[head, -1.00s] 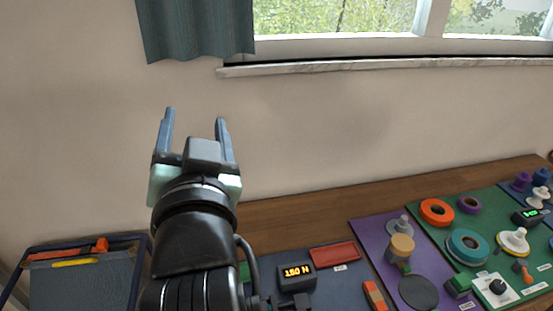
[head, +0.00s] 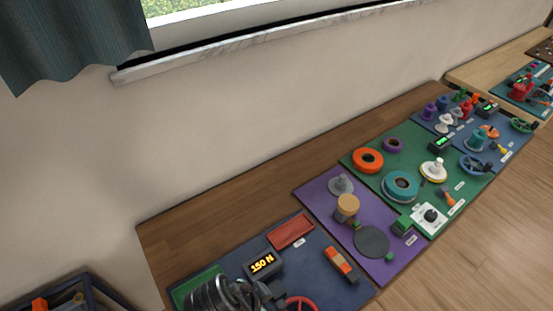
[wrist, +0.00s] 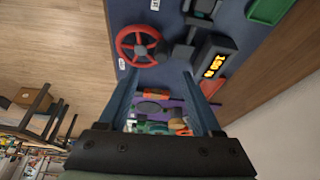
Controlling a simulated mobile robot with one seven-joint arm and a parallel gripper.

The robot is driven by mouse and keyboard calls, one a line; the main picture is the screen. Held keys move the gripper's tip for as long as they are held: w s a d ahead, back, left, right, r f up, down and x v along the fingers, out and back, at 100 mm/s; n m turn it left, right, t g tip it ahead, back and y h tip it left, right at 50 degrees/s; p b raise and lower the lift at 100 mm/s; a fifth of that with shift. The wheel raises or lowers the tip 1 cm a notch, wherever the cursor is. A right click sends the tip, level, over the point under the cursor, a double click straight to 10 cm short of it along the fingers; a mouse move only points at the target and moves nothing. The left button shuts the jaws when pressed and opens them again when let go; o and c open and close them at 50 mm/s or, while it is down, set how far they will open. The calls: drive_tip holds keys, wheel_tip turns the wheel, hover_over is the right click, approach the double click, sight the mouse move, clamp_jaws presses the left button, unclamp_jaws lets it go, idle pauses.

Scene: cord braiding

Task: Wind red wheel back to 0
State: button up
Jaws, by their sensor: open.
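The red wheel (head: 301,303) is at the bottom edge of the head view, partly cut off, on the dark blue panel (head: 342,291). In the wrist view the whole red wheel (wrist: 122,42) shows, with its spokes and hub, ahead and to the left of my fingertips. My gripper (wrist: 160,74) is open with nothing between its fingers, and apart from the wheel. Beside the wheel is a black display box (head: 262,263) with orange digits reading 150 N; it also shows in the wrist view (wrist: 222,50). My fingers are not visible in the head view.
A red tray (head: 291,232) and an orange block (head: 340,263) lie on the blue panel. A purple panel (head: 317,193) and a green panel (head: 377,146) with spools stand to the right. A dark-rimmed tray (head: 97,292) is at lower left. Wall and window are behind.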

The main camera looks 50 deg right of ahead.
sight(280, 305)
drive_tip(key=x, duration=1)
drive_tip(key=shift+w, duration=0.15)
clamp_jaws()
idle(0.4)
